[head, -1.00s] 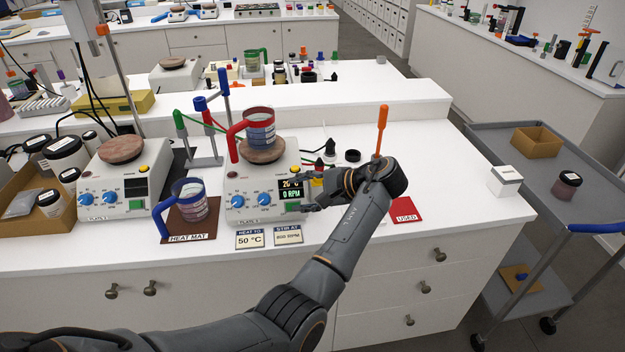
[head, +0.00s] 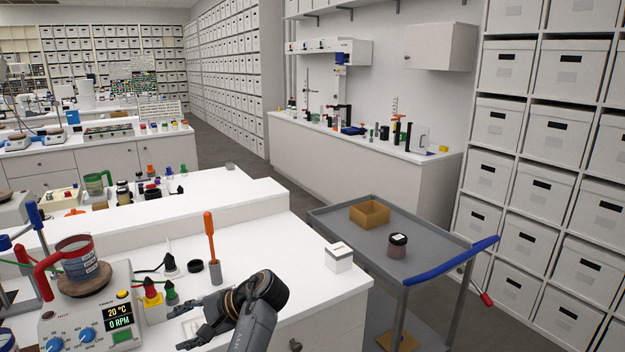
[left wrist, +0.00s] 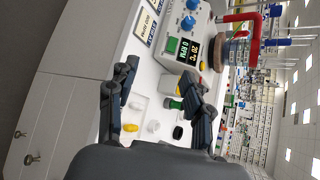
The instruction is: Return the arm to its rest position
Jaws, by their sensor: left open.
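My left gripper (head: 182,328) is open with nothing between its fingers. It is over the white bench top, to the right of the hotplate (head: 62,322) and in front of the small bottles. In the left wrist view its two dark fingers (left wrist: 158,82) are spread apart, with the hotplate (left wrist: 186,38) beyond them. My left forearm comes up from the bottom of the head view. My right arm is in neither view.
A red-handled beaker (head: 80,262) stands on the hotplate. An orange-handled tool (head: 209,225) stands upright behind my wrist. A white box (head: 339,260) is near the bench's right edge. A grey cart (head: 430,258) beyond holds a brown box (head: 369,213) and a jar (head: 397,248).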

